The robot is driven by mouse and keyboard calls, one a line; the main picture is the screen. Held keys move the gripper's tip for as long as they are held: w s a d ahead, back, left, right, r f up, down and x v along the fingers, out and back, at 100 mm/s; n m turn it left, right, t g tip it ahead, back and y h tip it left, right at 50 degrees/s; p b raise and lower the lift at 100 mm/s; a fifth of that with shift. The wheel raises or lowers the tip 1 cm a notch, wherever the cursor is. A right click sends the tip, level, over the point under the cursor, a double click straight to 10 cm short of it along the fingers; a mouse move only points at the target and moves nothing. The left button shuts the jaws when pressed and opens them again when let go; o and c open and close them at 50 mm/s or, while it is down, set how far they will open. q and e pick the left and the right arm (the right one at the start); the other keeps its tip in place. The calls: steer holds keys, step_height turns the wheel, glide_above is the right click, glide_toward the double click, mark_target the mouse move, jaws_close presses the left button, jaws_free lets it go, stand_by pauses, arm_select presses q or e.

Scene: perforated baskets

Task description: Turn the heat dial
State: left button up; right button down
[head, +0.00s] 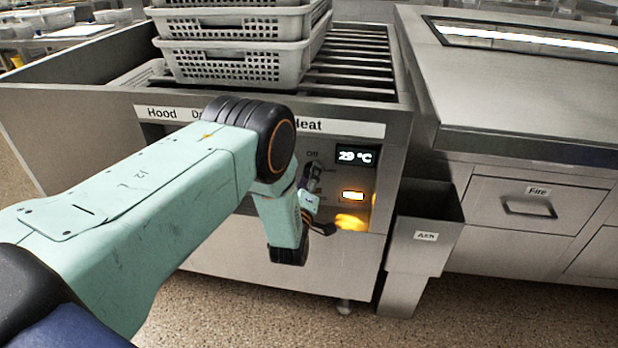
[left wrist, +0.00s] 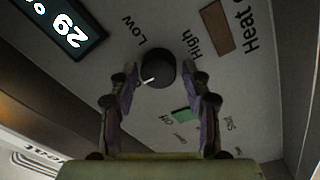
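The heat dial (left wrist: 157,69) is a round black knob with a white pointer mark, on a panel labelled Low, High and Off. The gripper is open; I cannot tell whether a finger touches the dial. In the head view my left gripper (head: 318,200) is at the heat panel (head: 375,215) and mostly hides the dial. A display (head: 355,155) reads 29 °C. My right gripper is out of view.
Stacked grey perforated baskets (head: 235,62) stand on the slatted top of the unit. A lit amber indicator (head: 352,196) is below the display. An ash bin (head: 425,236) and a drawer marked Fire (head: 528,206) are to the right.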

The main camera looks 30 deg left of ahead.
arm_select(q)
steer(key=shift+o, duration=0.9)
steer(key=r+v, duration=0.1)
steer(key=v, duration=1.1)
steer(key=shift+f, duration=0.45)
